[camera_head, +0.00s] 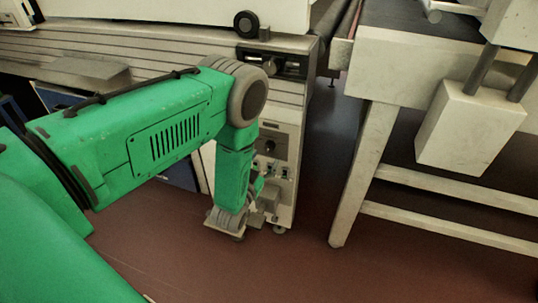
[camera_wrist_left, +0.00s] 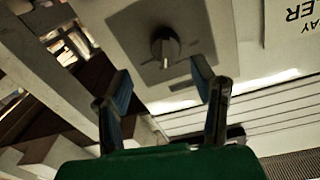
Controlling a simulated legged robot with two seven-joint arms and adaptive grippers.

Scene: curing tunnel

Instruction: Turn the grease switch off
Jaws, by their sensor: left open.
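The fingers do not appear to touch the knob. In the head view my left gripper (camera_head: 262,200) is low in front of the cabinet's control panel (camera_head: 283,139), mostly hidden by my green arm. My right gripper is not in view.
The machine cabinet (camera_head: 294,98) stands behind my left arm. A pale table frame (camera_head: 366,160) with a hanging box (camera_head: 468,130) stands on the right. Brown floor (camera_head: 260,270) is free in front. Printed lettering (camera_wrist_left: 293,15) shows beside the knob in the wrist view.

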